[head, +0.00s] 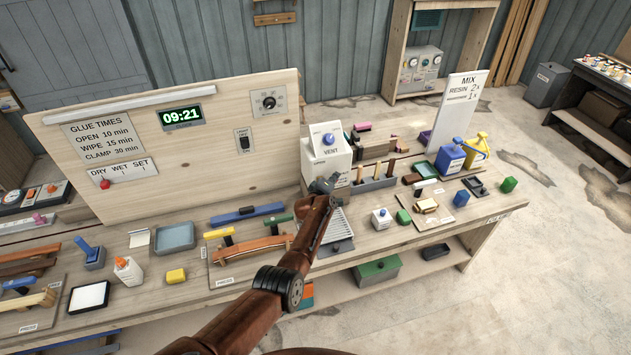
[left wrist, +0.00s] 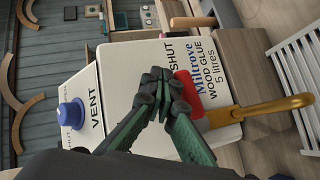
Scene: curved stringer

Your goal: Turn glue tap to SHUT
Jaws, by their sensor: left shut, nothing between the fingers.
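The white glue container (head: 318,155) stands on the bench, with a blue VENT knob (head: 328,139) on its sloped top. In the left wrist view its front (left wrist: 140,65) fills the middle, with the word SHUT printed near the tap. The tap has a red handle (left wrist: 188,90) and a brass spout (left wrist: 262,107). The handle's free end points toward the SHUT word's side. My left gripper (head: 325,184) is shut and empty, its fingers (left wrist: 160,78) right beside the handle, partly overlapping it; contact is unclear. In the head view the gripper hides the tap. My right gripper is out of view.
A grey slatted tray (head: 338,228) lies below the container. A rack of wooden-handled tools (head: 374,183) stands close on its right. A blue bottle (head: 450,158) and MIX sign (head: 455,105) are farther right. An upright wooden panel (head: 215,160) stands behind on the left.

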